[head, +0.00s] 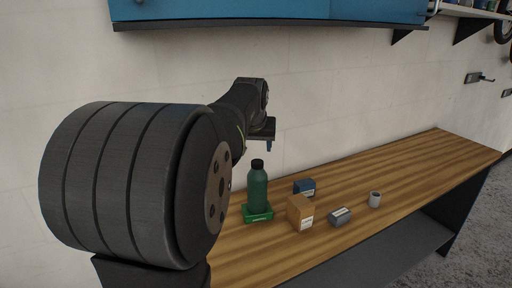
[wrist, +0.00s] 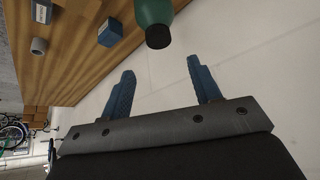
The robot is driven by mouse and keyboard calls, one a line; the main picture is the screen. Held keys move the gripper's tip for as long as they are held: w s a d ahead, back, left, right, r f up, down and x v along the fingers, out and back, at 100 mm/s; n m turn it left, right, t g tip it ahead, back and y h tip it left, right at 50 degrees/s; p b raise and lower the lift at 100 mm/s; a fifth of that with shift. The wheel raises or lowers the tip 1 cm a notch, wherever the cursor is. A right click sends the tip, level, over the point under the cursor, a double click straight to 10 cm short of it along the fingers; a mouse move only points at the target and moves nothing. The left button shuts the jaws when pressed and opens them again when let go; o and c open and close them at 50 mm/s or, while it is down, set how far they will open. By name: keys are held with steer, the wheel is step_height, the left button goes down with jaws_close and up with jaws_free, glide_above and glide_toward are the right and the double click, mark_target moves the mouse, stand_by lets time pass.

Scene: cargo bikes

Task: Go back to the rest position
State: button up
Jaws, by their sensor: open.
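My gripper (head: 269,146) is raised above the back of the wooden bench, over the green bottle's area. In the wrist view its two blue fingers (wrist: 163,88) are spread apart with nothing between them. A green bottle (head: 257,188) with a black cap stands upright on a green tray (head: 258,215) on the bench. The bottle's capped end also shows in the wrist view (wrist: 153,12), beyond the fingers and apart from them.
On the wooden bench (head: 420,160) stand a brown box (head: 299,211), a dark blue box (head: 304,187), a grey-blue box (head: 340,216) and a grey cup (head: 375,199). A blue cabinet (head: 270,10) hangs on the wall above. The bench's right end is clear.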

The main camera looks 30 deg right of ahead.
mark_target(257, 161)
steer(key=x, duration=1.2)
steer(key=shift+f, duration=0.3)
step_height(257, 161, up, 3)
steer(key=shift+a+f, duration=0.1)
steer(key=shift+r, duration=0.7)
